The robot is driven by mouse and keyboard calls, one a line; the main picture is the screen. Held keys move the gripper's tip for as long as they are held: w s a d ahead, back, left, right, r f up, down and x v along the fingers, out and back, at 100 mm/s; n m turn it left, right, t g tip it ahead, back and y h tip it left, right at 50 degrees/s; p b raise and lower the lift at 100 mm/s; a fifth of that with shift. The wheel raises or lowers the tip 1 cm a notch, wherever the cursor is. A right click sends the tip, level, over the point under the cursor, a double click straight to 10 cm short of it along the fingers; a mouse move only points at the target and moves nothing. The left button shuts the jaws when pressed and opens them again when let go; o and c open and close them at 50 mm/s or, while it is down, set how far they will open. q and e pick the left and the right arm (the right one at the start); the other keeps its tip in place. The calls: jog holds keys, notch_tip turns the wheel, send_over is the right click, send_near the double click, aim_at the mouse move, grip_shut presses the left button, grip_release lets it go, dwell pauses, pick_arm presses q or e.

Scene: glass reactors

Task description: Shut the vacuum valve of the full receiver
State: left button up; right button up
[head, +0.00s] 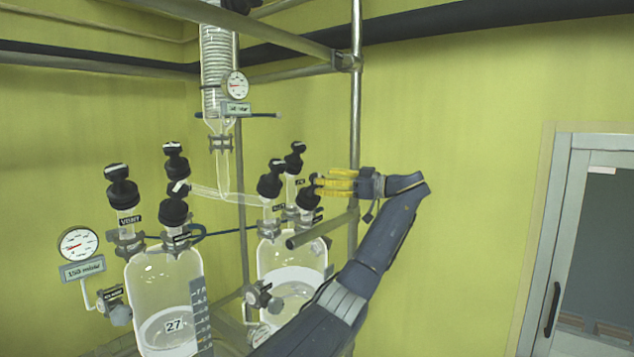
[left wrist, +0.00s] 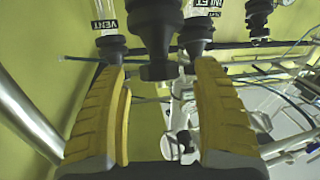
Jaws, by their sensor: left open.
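Two clear glass receivers stand side by side: the left receiver (head: 160,275) shows a pale liquid surface near number 27, and the right receiver (head: 279,253) shows a higher pale surface. Black-knobbed valves top both. My left gripper (head: 322,183) has yellow fingers and reaches from the right to the right receiver's nearest black knob (head: 309,199). In the left wrist view its fingers (left wrist: 160,85) are open, with a black knob (left wrist: 157,30) between or just beyond them; I cannot tell if they touch. VENT (left wrist: 102,26) and INLET labels flank that knob. My right gripper is not in view.
A metal frame post (head: 356,110) rises just behind the gripper, with a short horizontal bar (head: 322,229) below it. A glass condenser (head: 219,60) and round gauge (head: 236,85) hang above. Glass tubing crosses left of the knobs.

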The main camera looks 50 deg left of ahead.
pick_arm(q)
jog(key=shift+x, duration=1.6)
jog(key=c, duration=1.3)
